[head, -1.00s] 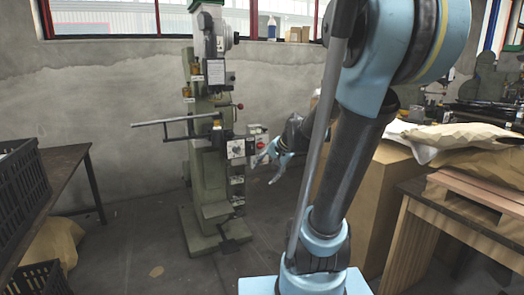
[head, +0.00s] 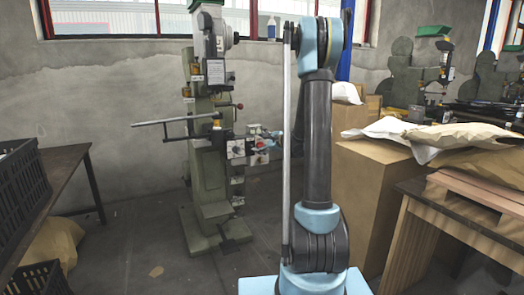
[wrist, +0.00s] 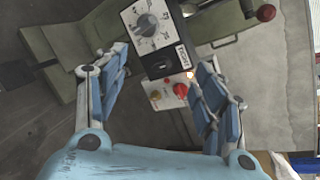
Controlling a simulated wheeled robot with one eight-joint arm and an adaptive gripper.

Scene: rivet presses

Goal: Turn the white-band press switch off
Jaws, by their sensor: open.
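The green press (head: 205,125) stands by the wall in the head view, with a pale grey-white section high on its column. Its control box (head: 236,149) carries a dial; in the wrist view the grey dial (wrist: 146,25) is seen close up on a black-sided box. In the head view my arm partly hides the gripper (head: 270,140).
A long horizontal bar (head: 178,121) sticks out left from the press. A dark table (head: 62,165) with black crates stands left. Cardboard boxes (head: 375,190) and a wooden bench (head: 440,205) stand right. Other machines are behind. Floor before the press is clear.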

